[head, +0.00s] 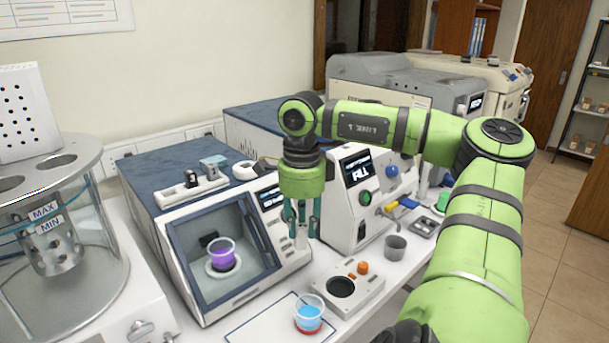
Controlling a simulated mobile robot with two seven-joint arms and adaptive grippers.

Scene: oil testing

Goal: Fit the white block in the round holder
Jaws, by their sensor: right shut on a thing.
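My right gripper (302,228) points straight down in front of the grey-and-white machines. Its teal fingers are shut on a small white block (302,239), which shows only in part between them. A low white unit with a dark round recess (340,287) sits on the bench below and to the right of the gripper; it may be the round holder. The block is above and apart from it. A small white ring-shaped part (244,171) lies on the blue-topped machine behind. My left gripper is not in view.
A cup of blue liquid (309,314) stands at the front of the bench. A purple cup (222,256) sits inside the open-fronted machine (180,237). A grey cup (396,246) stands right of the recess unit. A glass vessel (70,265) fills the left.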

